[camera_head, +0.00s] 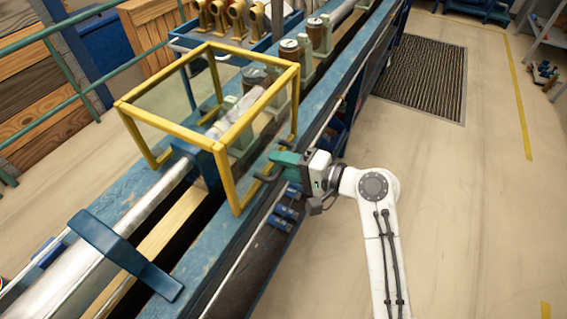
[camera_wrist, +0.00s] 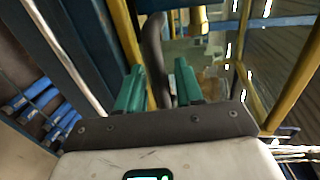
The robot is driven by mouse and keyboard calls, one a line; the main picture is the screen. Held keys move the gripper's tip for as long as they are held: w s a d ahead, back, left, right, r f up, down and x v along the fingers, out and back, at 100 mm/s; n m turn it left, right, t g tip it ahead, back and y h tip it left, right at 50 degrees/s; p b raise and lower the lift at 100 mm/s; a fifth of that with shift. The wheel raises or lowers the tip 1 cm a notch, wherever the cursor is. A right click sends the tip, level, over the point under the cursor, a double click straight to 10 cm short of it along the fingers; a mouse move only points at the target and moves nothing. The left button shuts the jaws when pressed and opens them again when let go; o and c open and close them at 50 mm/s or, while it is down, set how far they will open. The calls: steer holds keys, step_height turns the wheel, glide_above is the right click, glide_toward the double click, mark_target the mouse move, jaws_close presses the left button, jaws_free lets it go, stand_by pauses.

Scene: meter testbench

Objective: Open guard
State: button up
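The guard (camera_head: 205,138) is a yellow-framed box with clear panels. It stands down over the blue bench, around part of the pipe line. A dark bar handle (camera_wrist: 155,45) is at the guard's near right side, and part of it shows in the head view (camera_head: 264,178). My gripper (camera_head: 277,160) is at this handle, low beside the guard. In the wrist view, its two green fingers (camera_wrist: 158,92) stand apart with the handle between them. A narrow gap shows beside the handle, so the fingers do not look closed on it. The handle's near end is hidden by the gripper.
The blue bench (camera_head: 215,232) runs diagonally, with a silver pipe (camera_head: 155,190) and a blue clamp bar (camera_head: 125,256) at lower left. Blue valves (camera_head: 285,213) sit on its near side below my gripper. Brass meters (camera_head: 225,18) stand behind.

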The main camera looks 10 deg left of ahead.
jaws_close()
stand_by(0.3)
